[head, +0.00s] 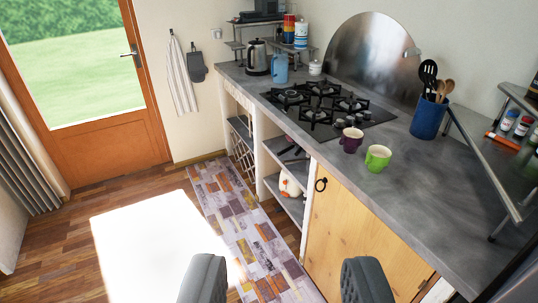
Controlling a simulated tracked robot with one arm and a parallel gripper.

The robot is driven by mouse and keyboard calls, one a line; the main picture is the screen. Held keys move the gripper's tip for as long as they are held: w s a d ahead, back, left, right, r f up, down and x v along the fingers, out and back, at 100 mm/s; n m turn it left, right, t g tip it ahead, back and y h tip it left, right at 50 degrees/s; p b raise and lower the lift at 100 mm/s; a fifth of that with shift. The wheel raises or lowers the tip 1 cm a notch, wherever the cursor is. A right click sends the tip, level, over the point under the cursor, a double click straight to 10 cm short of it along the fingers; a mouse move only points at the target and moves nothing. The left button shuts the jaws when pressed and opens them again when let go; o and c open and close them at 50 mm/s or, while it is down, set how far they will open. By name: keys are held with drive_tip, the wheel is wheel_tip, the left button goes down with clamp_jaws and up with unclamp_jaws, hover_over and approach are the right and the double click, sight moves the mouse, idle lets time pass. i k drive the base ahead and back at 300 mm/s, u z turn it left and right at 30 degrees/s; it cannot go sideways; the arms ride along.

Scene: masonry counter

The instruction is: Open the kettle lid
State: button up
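The kettle (257,58) stands upright at the far left end of the grey counter, near the wall corner. It is silver with a dark handle and looks small from here. Its lid looks shut, though it is too far off to be sure. My gripper (285,283) shows at the bottom of the head view, its two dark fingers wide apart with nothing between them. It is far from the kettle, in front of the wooden cabinet door and above the floor.
A blue jug (280,69) stands right beside the kettle, with a small shelf (262,22) behind. The gas hob (322,104), a purple mug (351,140), a green mug (378,158) and a blue utensil pot (428,118) are on the counter. The patterned rug (240,222) lies clear.

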sight(253, 43)
drive_tip(key=u, duration=0.25)
drive_tip(key=i, duration=1.4)
drive_tip(key=u, duration=0.55)
drive_tip(key=i, duration=2.6)
drive_tip(key=z, duration=0.25)
drive_tip(key=i, duration=1.35)
drive_tip(key=z, duration=0.3)
drive_tip(key=i, duration=0.9)
drive_tip(key=z, duration=0.2)
